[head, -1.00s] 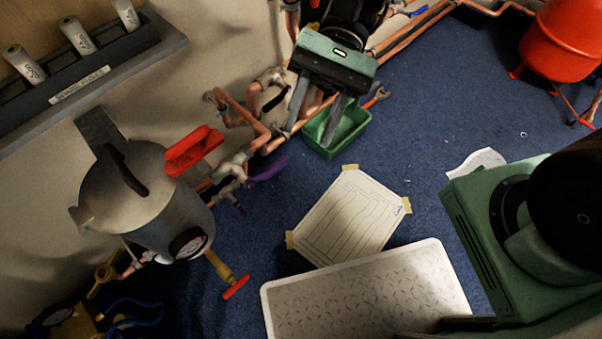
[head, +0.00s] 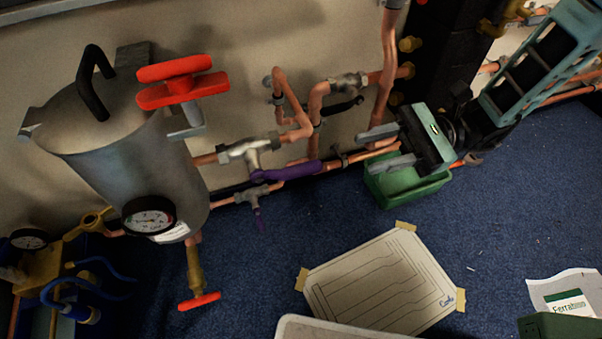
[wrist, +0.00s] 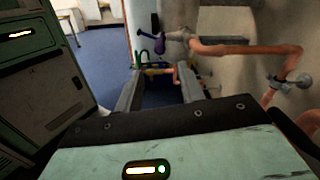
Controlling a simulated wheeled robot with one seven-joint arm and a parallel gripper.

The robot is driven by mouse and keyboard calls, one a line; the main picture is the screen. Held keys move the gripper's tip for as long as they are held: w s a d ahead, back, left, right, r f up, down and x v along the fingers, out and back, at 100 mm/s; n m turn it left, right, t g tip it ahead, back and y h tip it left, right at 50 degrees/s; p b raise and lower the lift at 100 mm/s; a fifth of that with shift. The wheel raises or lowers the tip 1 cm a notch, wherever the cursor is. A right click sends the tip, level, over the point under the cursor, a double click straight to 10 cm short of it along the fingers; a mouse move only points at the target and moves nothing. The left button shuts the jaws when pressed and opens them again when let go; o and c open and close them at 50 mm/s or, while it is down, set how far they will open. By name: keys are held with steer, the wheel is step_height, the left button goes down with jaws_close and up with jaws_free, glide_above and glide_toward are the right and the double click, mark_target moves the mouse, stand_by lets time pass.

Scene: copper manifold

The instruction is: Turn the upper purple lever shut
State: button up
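The upper purple lever (head: 287,173) points right from the silver valve (head: 240,150) on the upper copper pipe, beside the grey tank. A purple lever (wrist: 160,43) appears beyond and above the fingertips there, partly seen end-on.
The grey tank (head: 120,150) with a red handle (head: 180,82) stands left. A black-handled valve (head: 346,84) and copper bends lie above my gripper. A green bin (head: 410,188) sits below it. A taped drawing (head: 385,285) lies on open blue carpet.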

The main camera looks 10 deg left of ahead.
mark_target(298, 171)
steer(key=b+x, duration=0.4)
steer(key=x, duration=0.7)
steer(key=shift+s+a+f, duration=0.2)
steer(key=shift+a, duration=0.05)
steer(key=shift+b+x, duration=0.3)
steer(key=shift+x, duration=0.5)
steer(key=shift+r, duration=0.15)
jaws_close()
